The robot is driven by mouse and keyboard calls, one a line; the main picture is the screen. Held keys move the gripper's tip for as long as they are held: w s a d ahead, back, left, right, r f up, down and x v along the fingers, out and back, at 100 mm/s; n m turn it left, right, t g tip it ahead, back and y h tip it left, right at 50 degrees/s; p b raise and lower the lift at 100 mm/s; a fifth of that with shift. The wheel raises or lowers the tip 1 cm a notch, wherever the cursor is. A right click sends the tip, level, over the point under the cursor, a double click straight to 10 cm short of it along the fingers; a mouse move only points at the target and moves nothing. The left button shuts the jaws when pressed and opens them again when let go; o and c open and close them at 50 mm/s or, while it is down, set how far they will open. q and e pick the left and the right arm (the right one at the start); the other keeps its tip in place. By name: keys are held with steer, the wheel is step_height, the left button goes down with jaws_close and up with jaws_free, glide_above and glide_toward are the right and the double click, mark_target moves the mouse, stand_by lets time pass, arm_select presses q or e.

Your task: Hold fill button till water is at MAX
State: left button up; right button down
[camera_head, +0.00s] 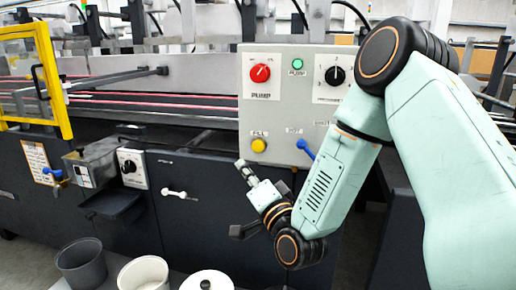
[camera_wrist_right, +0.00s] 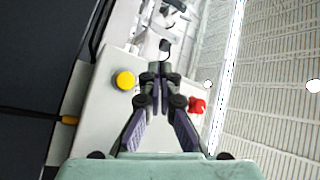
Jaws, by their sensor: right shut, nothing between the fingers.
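The yellow fill button (camera_head: 258,145) is at the lower left of the grey control panel (camera_head: 285,110), under a small label that seems to read FILL. My right gripper (camera_head: 241,165) is shut and empty, its tips just below and left of the button in the head view. In the right wrist view the yellow button (camera_wrist_right: 124,80) lies left of the closed fingertips (camera_wrist_right: 160,68), not under them. A metal tank (camera_head: 97,163) with a pale label on its front stands at the left. Its water level and any MAX mark are too small to read. My left gripper is not in view.
The panel also carries a red pump knob (camera_head: 260,73), a green lamp (camera_head: 297,64), a black knob (camera_head: 335,75) and a blue lever (camera_head: 305,148). A grey bucket (camera_head: 82,265) and white containers (camera_head: 145,274) stand at the bottom left.

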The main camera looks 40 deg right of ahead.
mark_target(258, 152)
steer(key=shift+d, duration=0.2)
steer(key=w+d, duration=0.2)
steer(key=d, duration=0.1)
steer(key=w+d+p, duration=0.1)
steer(key=w+d, duration=0.2)
steer(key=shift+w+d, duration=0.25)
steer(key=shift+w, duration=0.05)
steer(key=shift+w+d, duration=0.1)
stand_by(1.4)
steer(key=shift+w+d, duration=0.2)
steer(key=shift+d, duration=0.05)
steer(key=shift+w+d, duration=0.3)
steer(key=shift+d, duration=0.05)
stand_by(1.0)
steer(key=shift+a, duration=0.1)
stand_by(2.1)
steer(key=shift+s+a, duration=0.6)
steer(key=shift+a, duration=0.05)
